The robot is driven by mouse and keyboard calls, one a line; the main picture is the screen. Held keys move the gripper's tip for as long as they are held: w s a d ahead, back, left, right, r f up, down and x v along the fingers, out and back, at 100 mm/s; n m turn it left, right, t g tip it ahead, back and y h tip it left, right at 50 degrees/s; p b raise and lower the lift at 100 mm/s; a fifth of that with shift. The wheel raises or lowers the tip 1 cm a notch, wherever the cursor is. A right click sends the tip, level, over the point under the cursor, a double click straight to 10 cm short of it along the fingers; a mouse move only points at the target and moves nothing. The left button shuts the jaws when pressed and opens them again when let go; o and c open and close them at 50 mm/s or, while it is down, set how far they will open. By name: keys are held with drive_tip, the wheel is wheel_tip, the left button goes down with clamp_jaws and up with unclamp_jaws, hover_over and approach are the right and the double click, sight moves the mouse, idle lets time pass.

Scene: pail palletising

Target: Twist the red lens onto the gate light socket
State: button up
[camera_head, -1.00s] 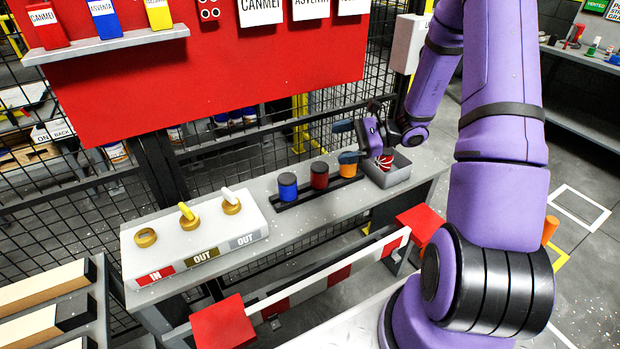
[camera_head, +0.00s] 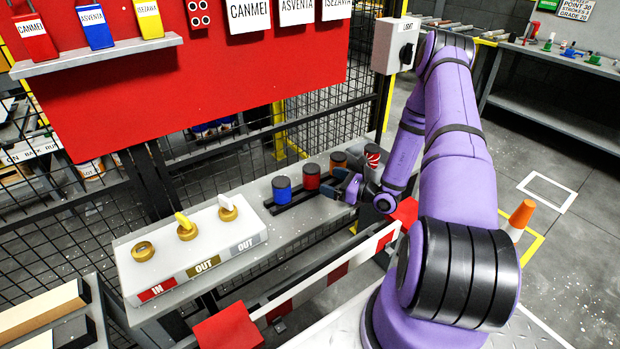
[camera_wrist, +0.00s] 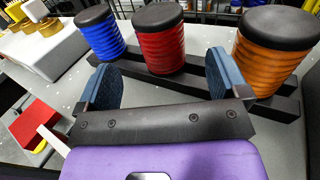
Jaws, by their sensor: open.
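The red lens (camera_head: 312,178), a ribbed red cylinder with a black cap, stands upright in the dark rack between a blue lens (camera_head: 282,190) and an orange lens (camera_head: 338,161). My gripper (camera_head: 346,187) is at the front of the rack. In the wrist view its fingers (camera_wrist: 163,80) are open and empty, spread on either side of the view of the red lens (camera_wrist: 158,50), which stands beyond the fingertips. A white box has brass sockets: the one above the IN label (camera_head: 143,250) is an empty ring; the other two hold a yellow and a white piece.
The rack (camera_head: 270,206) stands on a grey bench (camera_head: 268,235). A red-and-white striped thing (camera_head: 374,155) is behind my gripper. A striped barrier rail (camera_head: 325,275) with red end blocks runs along the front. A red panel and wire fence stand behind.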

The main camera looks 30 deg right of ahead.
sight(311, 173)
drive_tip(key=shift+r+x, duration=0.2)
drive_tip(key=shift+x, duration=3.8)
drive_tip(key=c, duration=1.1)
